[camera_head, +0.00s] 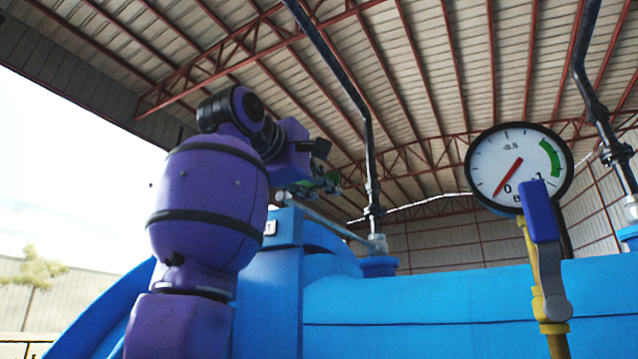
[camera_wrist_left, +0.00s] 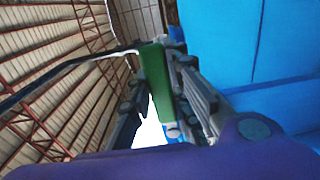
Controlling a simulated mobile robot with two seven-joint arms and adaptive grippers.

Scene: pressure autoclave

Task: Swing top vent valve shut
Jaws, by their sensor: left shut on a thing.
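The top vent valve (camera_head: 376,243) stands on a blue flange on top of the blue autoclave, below a dark vertical pipe. A light grey lever (camera_head: 330,222) slopes from near the valve up and left to my left gripper (camera_head: 325,180). A green handle grip is partly hidden among the fingers in the head view. In the left wrist view the green grip (camera_wrist_left: 156,80) lies between the fingers of my left gripper (camera_wrist_left: 150,95), which is shut on it. My right gripper is not in view.
The blue autoclave body (camera_head: 450,305) fills the lower part of the head view. A round pressure gauge (camera_head: 519,166) and a blue-handled valve (camera_head: 541,212) on a yellow pipe stand at the right. Dark pipes (camera_head: 345,75) rise to the roof.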

